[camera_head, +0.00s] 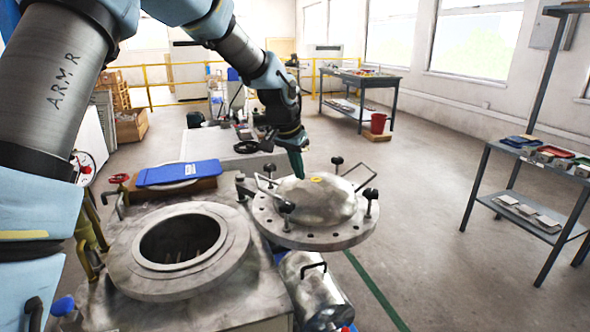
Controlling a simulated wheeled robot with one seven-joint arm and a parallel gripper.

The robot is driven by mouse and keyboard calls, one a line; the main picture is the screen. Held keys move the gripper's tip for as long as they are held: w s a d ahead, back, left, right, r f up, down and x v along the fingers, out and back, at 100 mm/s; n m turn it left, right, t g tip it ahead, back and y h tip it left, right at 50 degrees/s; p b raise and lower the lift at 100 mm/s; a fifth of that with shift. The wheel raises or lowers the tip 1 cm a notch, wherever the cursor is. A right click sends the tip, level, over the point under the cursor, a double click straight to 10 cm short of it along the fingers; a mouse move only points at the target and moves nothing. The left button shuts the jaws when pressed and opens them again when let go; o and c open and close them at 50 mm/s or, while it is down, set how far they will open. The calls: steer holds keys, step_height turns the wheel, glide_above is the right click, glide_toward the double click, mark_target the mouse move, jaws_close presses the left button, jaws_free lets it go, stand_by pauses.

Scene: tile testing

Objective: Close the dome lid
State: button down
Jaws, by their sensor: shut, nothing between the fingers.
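The dome lid (328,207) is a grey metal dome on a round flange with bolt holes, black-knobbed clamps and two thin side handles. It is swung out to the right of the round opening, beside it. The vessel's opening (182,240) is uncovered, with a wide metal rim (120,262) around it. My gripper (301,174) is shut and empty, pointing down at the back left edge of the dome, close to the left handle. I cannot tell whether it touches the lid. The lid's hinge side is partly hidden by the dome and rim.
A blue clipboard-like item (178,173) lies behind the opening. A metal cylinder (312,290) sits below the lid.

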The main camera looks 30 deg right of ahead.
mark_target(306, 200)
steer(key=p+x, duration=0.1)
steer(key=x, duration=0.6)
steer(key=shift+p, duration=0.4)
steer(key=a, duration=0.2)
steer(key=s+a+p, duration=0.1)
steer(key=a, duration=0.1)
steer(key=shift+r, duration=0.15)
steer(key=shift+a+p, duration=0.1)
steer(key=shift+p, duration=0.2)
